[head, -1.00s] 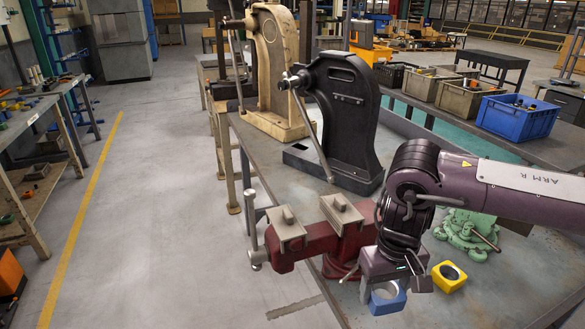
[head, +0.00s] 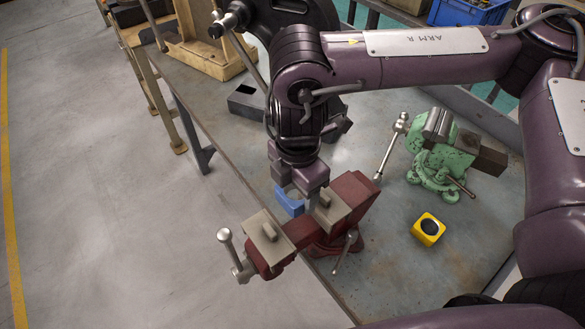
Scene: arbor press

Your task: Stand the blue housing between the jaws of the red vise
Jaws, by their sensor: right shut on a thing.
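The red vise (head: 350,200) is mounted at the near left edge of the bench, its jaws apart with tan jaw caps on top. My right gripper (head: 296,188) points down and is shut on the blue housing (head: 289,203). The housing shows just beyond the gap between the jaws in the picture, close to the far jaw cap (head: 331,205). The fingers and the vise hide part of it. I cannot tell its exact height or whether it touches the vise. The near-left jaw cap (head: 264,238) is clear of the gripper. My left gripper is not in view.
A yellow housing (head: 428,229) stands on the bench (head: 385,262) right of the red vise. A green vise (head: 436,168) stands behind it. A black press (head: 262,30) is behind my right arm. The red vise's handle (head: 226,246) sticks out over the aisle.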

